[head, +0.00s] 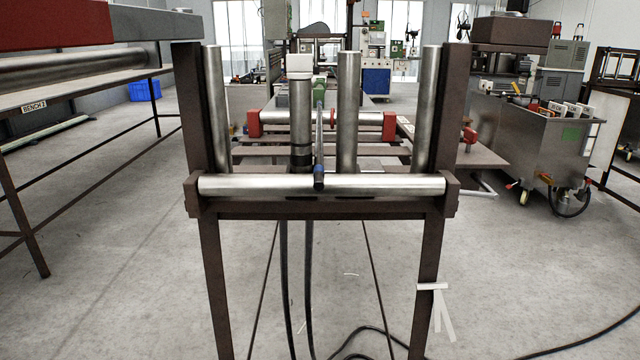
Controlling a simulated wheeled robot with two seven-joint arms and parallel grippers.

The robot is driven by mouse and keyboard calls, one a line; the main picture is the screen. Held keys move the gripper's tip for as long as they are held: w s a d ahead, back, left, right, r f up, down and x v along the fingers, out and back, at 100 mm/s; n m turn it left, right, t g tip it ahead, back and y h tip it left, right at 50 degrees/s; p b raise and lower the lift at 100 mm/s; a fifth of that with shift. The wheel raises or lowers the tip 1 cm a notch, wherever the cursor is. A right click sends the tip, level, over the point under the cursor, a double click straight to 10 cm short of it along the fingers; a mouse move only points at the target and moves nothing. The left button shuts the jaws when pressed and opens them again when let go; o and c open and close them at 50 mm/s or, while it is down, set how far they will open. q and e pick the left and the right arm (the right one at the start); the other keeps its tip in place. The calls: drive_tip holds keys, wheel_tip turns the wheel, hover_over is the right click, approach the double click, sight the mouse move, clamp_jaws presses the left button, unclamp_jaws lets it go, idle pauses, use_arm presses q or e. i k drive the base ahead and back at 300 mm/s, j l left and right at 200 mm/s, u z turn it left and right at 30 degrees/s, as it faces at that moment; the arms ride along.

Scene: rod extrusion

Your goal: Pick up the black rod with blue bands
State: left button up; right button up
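A thin dark rod (318,150) lies at the middle of the roller stand and runs away from me toward the back. Its near end, with a blue band (319,171), rests at or just over the front horizontal steel roller (260,185). The near tip looks black. Further bands along the rod are too small to tell. Neither of my grippers is in view, so I cannot see whether they are open or shut.
Upright steel rollers, including one right of the rod (348,110), stand in the brown frame (428,270). Black cables or strands (285,290) hang below it. A bench (80,95) stands left, a steel cart (535,140) right. Grey floor is open on both sides.

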sight(318, 181)
drive_tip(key=z, duration=0.15)
drive_tip(key=l, duration=2.25)
